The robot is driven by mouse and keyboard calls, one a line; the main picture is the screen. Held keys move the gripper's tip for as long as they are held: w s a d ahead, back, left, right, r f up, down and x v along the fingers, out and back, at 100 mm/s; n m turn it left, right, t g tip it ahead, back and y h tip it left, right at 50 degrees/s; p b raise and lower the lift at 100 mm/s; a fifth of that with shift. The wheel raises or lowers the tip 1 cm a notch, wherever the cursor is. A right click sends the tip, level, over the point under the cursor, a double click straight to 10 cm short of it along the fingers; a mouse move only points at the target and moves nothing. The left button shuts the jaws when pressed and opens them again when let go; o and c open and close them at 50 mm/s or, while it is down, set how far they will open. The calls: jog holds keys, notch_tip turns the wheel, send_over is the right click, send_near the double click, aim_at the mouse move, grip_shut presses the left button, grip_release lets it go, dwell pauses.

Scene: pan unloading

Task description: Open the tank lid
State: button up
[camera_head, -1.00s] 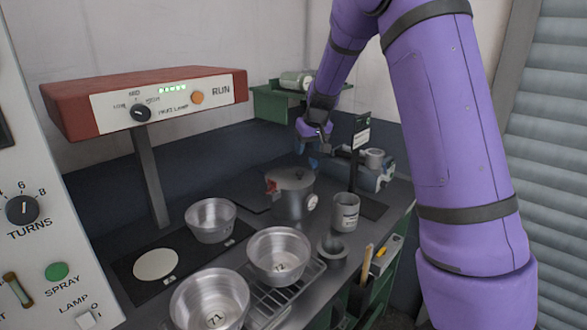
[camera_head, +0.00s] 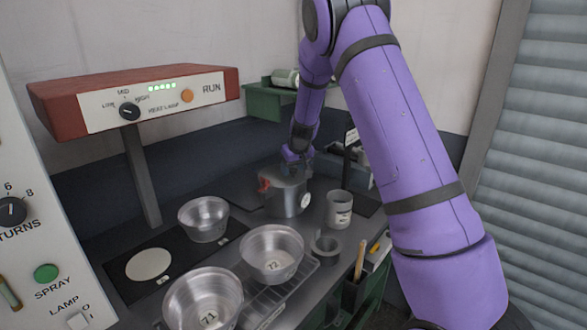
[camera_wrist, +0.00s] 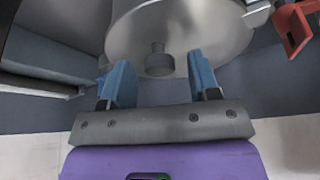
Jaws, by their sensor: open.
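The tank (camera_head: 286,198) is a grey metal pot with a dial on its front right and a red clip at its left rim. It stands on the dark worktop at the back. Its lid (camera_wrist: 185,30) fills the top of the wrist view, with a round knob (camera_wrist: 159,61) near its middle. My gripper (camera_wrist: 159,75) is open, with blue fingers on either side of the knob and apart from it. In the head view my gripper (camera_head: 296,165) is just above the lid, and it hides the knob there.
Metal pans stand in front: one (camera_head: 203,218) at left, one marked 72 (camera_head: 271,255) on a rack, one marked 71 (camera_head: 203,300). A grey cup (camera_head: 339,210) is right of the tank. The red heat lamp (camera_head: 140,95) overhangs at left. A green shelf (camera_head: 265,103) is behind.

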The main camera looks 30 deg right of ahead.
grip_shut()
dwell(0.3)
